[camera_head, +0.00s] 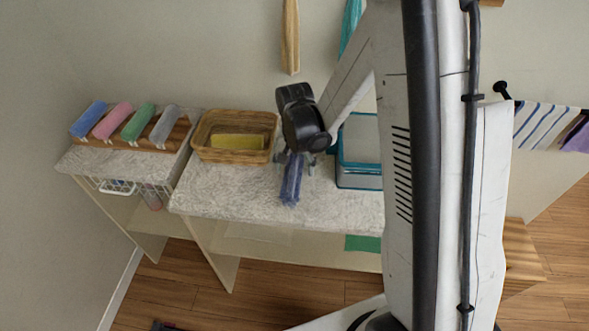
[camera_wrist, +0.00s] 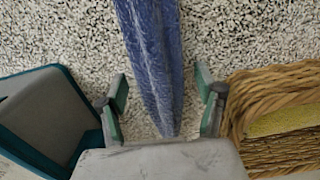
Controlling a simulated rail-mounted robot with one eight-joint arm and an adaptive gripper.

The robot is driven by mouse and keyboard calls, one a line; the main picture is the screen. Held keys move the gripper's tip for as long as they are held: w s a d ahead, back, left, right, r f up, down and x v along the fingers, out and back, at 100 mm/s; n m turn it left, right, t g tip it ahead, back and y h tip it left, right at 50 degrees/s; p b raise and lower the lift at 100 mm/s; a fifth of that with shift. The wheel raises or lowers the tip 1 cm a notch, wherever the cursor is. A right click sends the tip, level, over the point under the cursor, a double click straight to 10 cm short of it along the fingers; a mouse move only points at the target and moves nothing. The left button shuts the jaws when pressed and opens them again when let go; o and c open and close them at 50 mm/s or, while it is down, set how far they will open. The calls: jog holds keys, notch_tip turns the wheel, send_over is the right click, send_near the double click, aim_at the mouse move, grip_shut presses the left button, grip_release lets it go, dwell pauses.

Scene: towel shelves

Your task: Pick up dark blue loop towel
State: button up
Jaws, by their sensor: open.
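The dark blue towel (camera_head: 291,180) lies as a long narrow strip on the speckled countertop (camera_head: 235,187), between the wicker basket and the teal-edged bin. In the wrist view the towel (camera_wrist: 152,60) runs from the top edge down between my fingers. My gripper (camera_head: 296,158) is above the towel's far end, pointing down. In the wrist view my gripper (camera_wrist: 162,98) is open, with one finger on each side of the towel and a gap on both sides. The towel's far end is hidden by my gripper.
A wicker basket (camera_head: 200,140) with a yellow item stands left of my gripper; a teal-edged bin (camera_head: 345,180) stands right. In the wrist view the basket (camera_wrist: 270,90) and bin (camera_wrist: 65,75) flank the fingers closely. Rolled towels sit on a rack (camera_head: 130,145) further left.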

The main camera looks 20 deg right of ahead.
jog(key=c, duration=1.3)
jog(key=shift+r, duration=0.2)
